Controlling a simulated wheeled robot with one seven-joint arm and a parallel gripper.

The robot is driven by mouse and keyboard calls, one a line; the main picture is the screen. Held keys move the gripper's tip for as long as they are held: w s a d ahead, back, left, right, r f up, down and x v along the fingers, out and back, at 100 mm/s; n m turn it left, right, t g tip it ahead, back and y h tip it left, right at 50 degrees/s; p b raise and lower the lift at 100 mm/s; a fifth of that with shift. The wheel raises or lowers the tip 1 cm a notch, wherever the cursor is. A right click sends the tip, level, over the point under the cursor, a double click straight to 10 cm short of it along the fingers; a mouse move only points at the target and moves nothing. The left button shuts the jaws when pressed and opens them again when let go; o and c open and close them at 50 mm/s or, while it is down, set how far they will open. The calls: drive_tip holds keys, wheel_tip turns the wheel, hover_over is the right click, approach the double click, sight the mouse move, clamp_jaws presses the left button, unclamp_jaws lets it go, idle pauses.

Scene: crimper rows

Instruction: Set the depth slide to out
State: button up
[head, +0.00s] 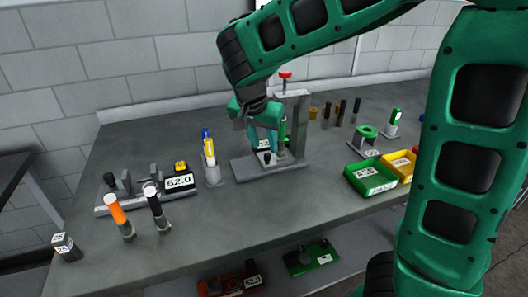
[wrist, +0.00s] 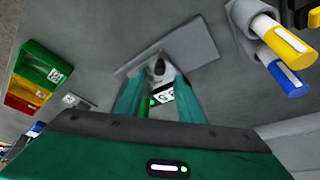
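A grey bench press (head: 292,118) stands mid-bench, with a red knob on top and a flat base plate (head: 243,170). A small dark knob (head: 267,158) sits low at its front; I cannot tell for certain that it is the depth slide. My gripper (head: 264,146) points down in front of the post, just above this knob. In the wrist view my gripper (wrist: 157,80) has its two green fingers apart, with a small grey-and-dark knob (wrist: 159,67) showing between the tips. A small lettered label and a green spot show behind them. The slide's setting is unreadable.
Orange and black-handled tools (head: 118,214) stand front left. Green (head: 371,179) and yellow bins (head: 401,165) sit right. The front middle bench is clear.

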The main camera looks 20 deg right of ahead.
sight(267, 154)
drive_tip(key=shift+x, duration=2.3)
clamp_jaws()
